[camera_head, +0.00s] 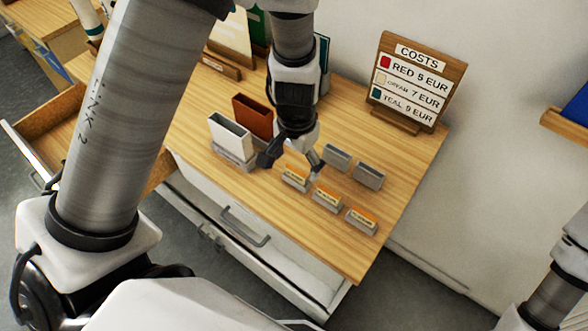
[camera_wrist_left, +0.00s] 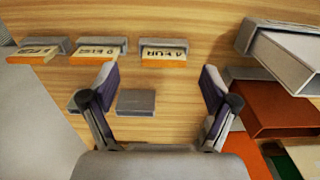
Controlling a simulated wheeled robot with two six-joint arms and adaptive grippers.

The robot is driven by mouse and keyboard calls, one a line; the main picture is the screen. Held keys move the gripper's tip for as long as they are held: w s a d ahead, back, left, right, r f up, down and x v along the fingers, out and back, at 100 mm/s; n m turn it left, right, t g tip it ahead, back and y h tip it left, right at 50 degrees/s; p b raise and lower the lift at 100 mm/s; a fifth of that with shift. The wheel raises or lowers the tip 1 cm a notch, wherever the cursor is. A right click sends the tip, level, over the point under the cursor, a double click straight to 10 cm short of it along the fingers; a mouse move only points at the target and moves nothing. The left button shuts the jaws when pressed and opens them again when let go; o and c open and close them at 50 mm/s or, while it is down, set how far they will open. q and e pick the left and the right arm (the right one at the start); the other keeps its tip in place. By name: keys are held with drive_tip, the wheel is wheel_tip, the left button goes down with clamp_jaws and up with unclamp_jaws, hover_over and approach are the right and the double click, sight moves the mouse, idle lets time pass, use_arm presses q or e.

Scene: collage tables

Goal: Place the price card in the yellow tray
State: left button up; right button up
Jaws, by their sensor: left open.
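Three price cards with orange edges stand in grey holders near the table's front edge: a left card (camera_head: 297,175), a middle card (camera_head: 328,195) and a right card (camera_head: 362,218). In the left wrist view they line the top, with one card (camera_wrist_left: 164,53) ahead between my fingertips' directions, a second (camera_wrist_left: 97,52) and a third (camera_wrist_left: 34,54). Their print is too small to read surely. My left gripper (camera_head: 291,164) is open and empty just above the left card, apart from it; its fingers also show in the wrist view (camera_wrist_left: 158,82). I see no yellow tray. My right gripper is out of view.
Two empty grey holders (camera_head: 337,157) (camera_head: 368,176) stand behind the cards. A white box (camera_head: 229,136) and a red-brown box (camera_head: 253,117) stand left of my gripper. A COSTS sign (camera_head: 417,80) stands at the back right. An open drawer (camera_head: 52,137) juts out at left.

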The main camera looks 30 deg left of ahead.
sight(296, 170)
use_arm(q)
drive_tip(key=f, duration=0.3)
drive_tip(key=w+f, duration=0.1)
drive_tip(key=f, duration=0.1)
drive_tip(key=shift+a, duration=0.25)
drive_tip(key=shift+s+r, duration=0.1)
drive_tip(key=c, duration=0.8)
drive_tip(key=shift+r, duration=0.1)
drive_tip(key=shift+c, duration=0.6)
